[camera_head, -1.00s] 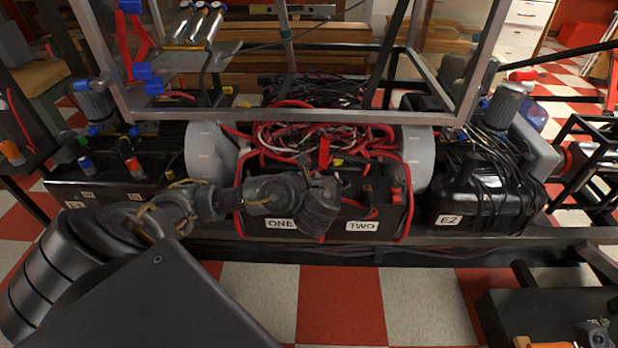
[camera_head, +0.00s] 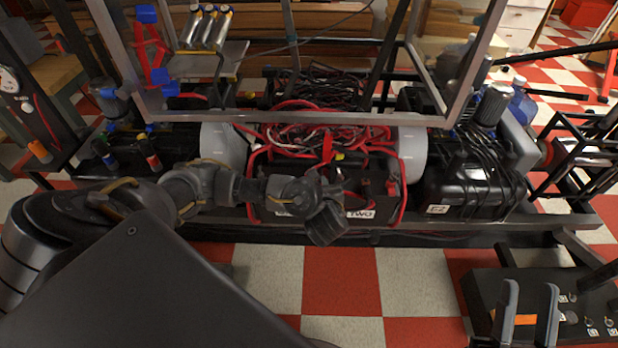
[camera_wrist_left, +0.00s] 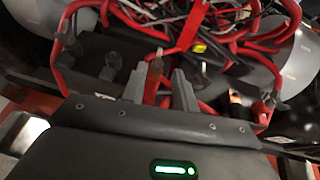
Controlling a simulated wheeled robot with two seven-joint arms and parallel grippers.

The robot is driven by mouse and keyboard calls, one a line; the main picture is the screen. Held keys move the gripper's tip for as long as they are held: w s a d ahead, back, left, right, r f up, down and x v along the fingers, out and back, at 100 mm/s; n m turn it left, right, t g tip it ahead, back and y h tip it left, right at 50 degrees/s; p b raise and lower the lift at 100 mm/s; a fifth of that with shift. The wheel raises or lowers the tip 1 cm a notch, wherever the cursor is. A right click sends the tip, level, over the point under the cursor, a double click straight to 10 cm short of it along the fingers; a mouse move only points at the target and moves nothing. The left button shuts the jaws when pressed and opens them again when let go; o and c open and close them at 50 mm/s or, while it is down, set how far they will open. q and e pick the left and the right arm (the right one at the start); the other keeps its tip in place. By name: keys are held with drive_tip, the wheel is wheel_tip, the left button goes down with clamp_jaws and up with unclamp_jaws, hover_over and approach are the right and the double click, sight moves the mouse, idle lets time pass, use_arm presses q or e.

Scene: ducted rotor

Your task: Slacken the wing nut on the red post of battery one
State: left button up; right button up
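Battery one is a black box under red cables, and its "ONE" label is mostly hidden behind my left gripper in the head view. In the left wrist view its red post (camera_wrist_left: 153,82) stands between the fingertips of my left gripper (camera_wrist_left: 160,90). The fingers are apart, with a visible gap at least on the right side. Contact cannot be told. A metal piece tops the post; the wing nut's shape is too small to make out. A grey post (camera_wrist_left: 110,66) stands to the left. My right gripper (camera_head: 527,312) is open at the lower right, away from the batteries.
Battery two, with its "TWO" label (camera_head: 361,214), sits to the right. Red cables (camera_head: 300,135) bundle behind and above. A metal frame bar (camera_head: 290,117) crosses above the batteries. A black box marked E2 (camera_head: 470,180) stands right.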

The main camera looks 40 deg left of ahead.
use_arm(q)
drive_tip(key=shift+s+d+r+p, duration=0.25)
drive_tip(key=shift+s+d+p, duration=0.2)
drive_tip(key=shift+p, duration=0.1)
use_arm(e)
drive_tip(key=shift+w+a+f+n+g, duration=0.1)
drive_tip(key=shift+a+f+n+g, duration=0.1)
drive_tip(key=shift+a+f+g, duration=0.6)
drive_tip(key=shift+a+f+n+g, duration=0.2)
drive_tip(key=shift+a+f+g, duration=0.3)
drive_tip(key=shift+g, duration=0.5)
drive_tip(key=shift+r, duration=0.1)
